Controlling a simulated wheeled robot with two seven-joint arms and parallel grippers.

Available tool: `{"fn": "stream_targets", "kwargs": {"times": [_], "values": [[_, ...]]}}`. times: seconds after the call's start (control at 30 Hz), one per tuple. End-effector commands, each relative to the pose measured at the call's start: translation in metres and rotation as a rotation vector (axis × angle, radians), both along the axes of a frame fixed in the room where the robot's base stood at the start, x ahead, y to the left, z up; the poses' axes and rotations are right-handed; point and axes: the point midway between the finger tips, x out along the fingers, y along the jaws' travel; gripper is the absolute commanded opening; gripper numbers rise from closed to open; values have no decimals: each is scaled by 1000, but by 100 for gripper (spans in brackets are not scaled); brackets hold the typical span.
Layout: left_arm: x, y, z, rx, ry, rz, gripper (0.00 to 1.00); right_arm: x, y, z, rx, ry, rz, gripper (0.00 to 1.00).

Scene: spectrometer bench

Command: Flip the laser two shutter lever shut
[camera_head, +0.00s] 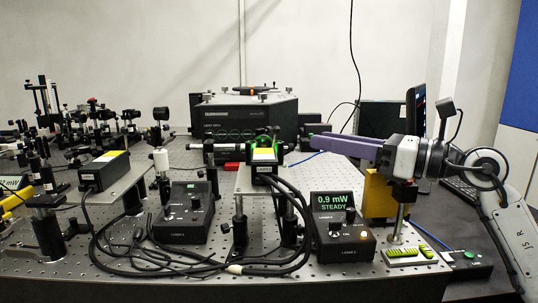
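I cannot make out the shutter lever for certain. A black control box (345,244) stands in front on the right, with a lit orange lamp and a display (338,201) reading 0.9 mW STEADY. My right gripper (314,141) has purple fingers pointing left, with their tips to the right of the laser head. No held thing shows at the tips; their opening is unclear. My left gripper is not in view.
Another black control box (184,213) stands left of centre, with loose cables on the bench (180,282) in front. A large dark instrument (249,117) is behind. Posts and optics crowd the left.

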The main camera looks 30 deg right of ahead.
Motion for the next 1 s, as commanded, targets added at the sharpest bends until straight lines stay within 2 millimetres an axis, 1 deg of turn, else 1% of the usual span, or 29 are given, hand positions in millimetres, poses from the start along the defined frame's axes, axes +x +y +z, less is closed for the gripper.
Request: {"fn": "stream_targets", "kwargs": {"times": [0.03, 0.17, 0.27, 0.5, 0.7, 0.83, 1.0], "values": [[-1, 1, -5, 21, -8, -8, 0, -2, 0, -3, 6, 15, 6, 30], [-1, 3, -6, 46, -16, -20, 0, 1, 2, -2, 14, 33, 13, 30], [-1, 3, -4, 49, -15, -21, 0, 11, 7, -1, 14, 33, 13, 30], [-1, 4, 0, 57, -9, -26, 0, 46, 23, 1, 12, 31, 12, 30], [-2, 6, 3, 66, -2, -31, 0, 70, 34, 1, 15, 29, 11, 30], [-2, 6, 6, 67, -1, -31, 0, 81, 39, 0, 16, 29, 12, 30], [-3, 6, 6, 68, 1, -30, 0, 88, 43, -2, 15, 30, 11, 30]]}}
